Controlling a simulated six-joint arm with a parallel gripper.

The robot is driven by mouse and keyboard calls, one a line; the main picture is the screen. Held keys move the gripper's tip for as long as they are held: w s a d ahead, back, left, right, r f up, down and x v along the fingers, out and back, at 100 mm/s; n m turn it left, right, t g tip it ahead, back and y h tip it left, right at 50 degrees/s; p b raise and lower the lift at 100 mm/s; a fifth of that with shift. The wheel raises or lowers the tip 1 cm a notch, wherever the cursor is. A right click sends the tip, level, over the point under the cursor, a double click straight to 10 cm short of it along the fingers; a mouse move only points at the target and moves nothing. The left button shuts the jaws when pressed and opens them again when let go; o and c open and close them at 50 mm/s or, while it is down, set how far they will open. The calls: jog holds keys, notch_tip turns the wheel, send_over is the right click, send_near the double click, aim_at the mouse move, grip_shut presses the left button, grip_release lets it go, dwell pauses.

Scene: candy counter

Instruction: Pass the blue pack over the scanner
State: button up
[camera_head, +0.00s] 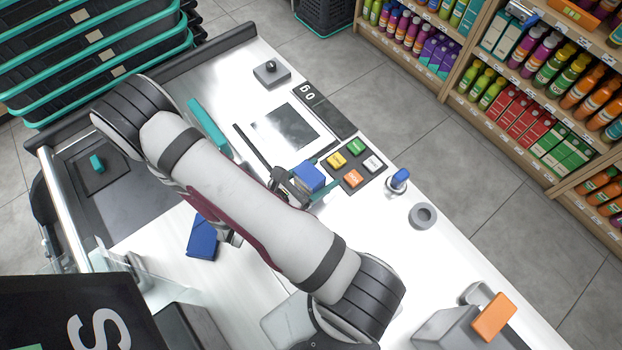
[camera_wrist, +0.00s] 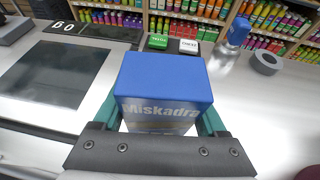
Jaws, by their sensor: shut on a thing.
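The blue pack (camera_wrist: 165,82) is a box with pale "Miskadra" lettering. In the wrist view it sits between the two teal fingers of my gripper (camera_wrist: 162,118), which is shut on it. In the head view the blue pack (camera_head: 309,176) shows just beyond my arm, beside the coloured keypad; my arm hides much of the gripper. The scanner is a dark glass plate (camera_head: 285,127) set in the white counter, up and left of the pack. The scanner glass (camera_wrist: 52,75) also shows at left in the wrist view, clear of the pack.
A keypad (camera_head: 352,163) with coloured keys and a blue-capped bottle (camera_head: 399,180) stand right of the pack, with a grey ring (camera_head: 423,215) beyond. A dark blue box (camera_head: 202,238) lies left of my arm. A display (camera_head: 322,108) borders the scanner.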

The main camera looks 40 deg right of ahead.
notch_tip(320, 180, up, 9)
jog(key=w+d, duration=0.2)
jog(key=w, duration=0.8)
jog(key=w+d+f+m+g, duration=0.1)
jog(key=w+d, duration=0.2)
jog(key=w, duration=0.8)
jog(key=shift+w+f, duration=0.15)
jog(key=shift+w, duration=0.05)
jog(key=shift+d+f, duration=0.1)
